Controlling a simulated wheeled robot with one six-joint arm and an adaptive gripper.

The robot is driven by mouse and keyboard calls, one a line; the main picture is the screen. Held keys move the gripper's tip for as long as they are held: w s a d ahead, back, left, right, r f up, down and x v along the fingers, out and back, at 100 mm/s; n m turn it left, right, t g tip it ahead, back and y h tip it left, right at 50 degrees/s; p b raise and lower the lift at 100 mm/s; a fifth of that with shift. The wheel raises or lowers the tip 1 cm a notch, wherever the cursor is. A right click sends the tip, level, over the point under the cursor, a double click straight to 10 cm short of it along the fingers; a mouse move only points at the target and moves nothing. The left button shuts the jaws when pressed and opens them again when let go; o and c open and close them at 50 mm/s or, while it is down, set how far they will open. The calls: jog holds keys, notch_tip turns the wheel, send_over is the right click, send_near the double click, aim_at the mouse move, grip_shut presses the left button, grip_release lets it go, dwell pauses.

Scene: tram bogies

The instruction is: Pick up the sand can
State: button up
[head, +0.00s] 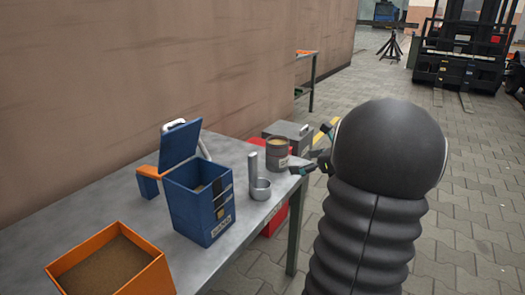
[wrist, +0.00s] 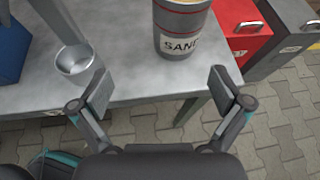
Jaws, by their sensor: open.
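The sand can (head: 277,154) stands upright near the table's right end, a grey can with sand-coloured contents at its top. In the wrist view the can (wrist: 182,28) shows a white label reading SAND, and its upper part is cut off by the frame. My gripper (wrist: 163,92) is open and empty, its two fingers spread apart on the near side of the can, with a gap between them and it. In the head view my gripper (head: 312,168) is just right of the can, partly hidden by my dark arm.
A metal cup with an upright handle (head: 260,187) stands left of the can. A blue open-lidded box (head: 203,205) and an orange sand tray (head: 150,278) are farther left on the grey table (head: 228,152). Red (wrist: 240,25) and grey boxes (wrist: 285,40) are beyond the table's edge.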

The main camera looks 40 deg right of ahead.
aim_at(286, 161)
jog(key=shift+m+h, duration=0.3)
jog(key=shift+m, duration=0.3)
jog(key=w+f, duration=0.1)
jog(key=w, duration=0.1)
jog(key=w+f, duration=0.1)
jog(key=w, duration=0.1)
jog(key=w+d+f, duration=0.1)
jog(key=w, duration=0.2)
jog(key=shift+f, duration=0.15)
jog(key=shift+x, duration=2.9)
jog(key=shift+a+r, duration=0.15)
jog(key=shift+r, duration=0.05)
jog(key=shift+c, duration=0.3)
jog(key=c, duration=1.1)
